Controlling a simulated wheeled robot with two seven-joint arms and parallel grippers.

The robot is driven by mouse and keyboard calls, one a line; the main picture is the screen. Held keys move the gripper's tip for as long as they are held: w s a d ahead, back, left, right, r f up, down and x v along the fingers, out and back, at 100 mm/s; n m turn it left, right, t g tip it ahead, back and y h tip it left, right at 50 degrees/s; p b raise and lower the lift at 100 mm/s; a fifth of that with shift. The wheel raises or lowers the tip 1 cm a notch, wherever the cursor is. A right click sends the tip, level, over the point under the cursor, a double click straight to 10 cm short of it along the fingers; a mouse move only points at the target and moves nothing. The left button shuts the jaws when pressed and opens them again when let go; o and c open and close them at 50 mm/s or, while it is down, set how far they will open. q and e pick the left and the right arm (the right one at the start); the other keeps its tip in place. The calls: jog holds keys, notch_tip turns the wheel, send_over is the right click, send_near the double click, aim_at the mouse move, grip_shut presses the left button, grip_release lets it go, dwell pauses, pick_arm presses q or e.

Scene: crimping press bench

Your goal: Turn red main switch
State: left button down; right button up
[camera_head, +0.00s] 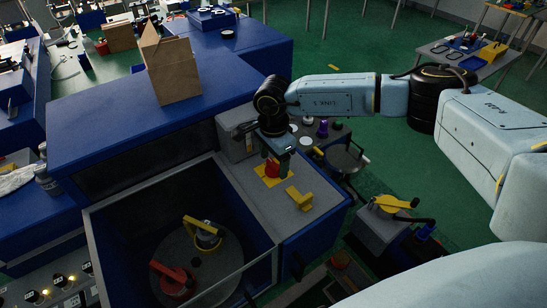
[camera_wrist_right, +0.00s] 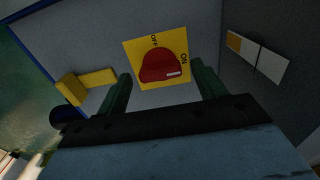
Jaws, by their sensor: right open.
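The red main switch (camera_head: 271,169) is a red knob on a yellow plate (camera_head: 266,182) on the grey panel of the blue press cabinet. In the right wrist view the red knob (camera_wrist_right: 160,66) sits on the yellow plate marked OFF and ON, with a small white mark at its lower right. My right gripper (camera_head: 277,168) reaches down over the switch. In the right wrist view its two green fingers (camera_wrist_right: 160,88) are spread, one on each side of the knob, with gaps visible. My left gripper is in neither view.
A yellow handle (camera_head: 299,198) stands on the panel just right of the switch. A cardboard box (camera_head: 171,71) stands on the cabinet top. Green floor shows beyond.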

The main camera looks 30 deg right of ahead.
jog(key=shift+f, duration=0.3)
jog(key=c, duration=1)
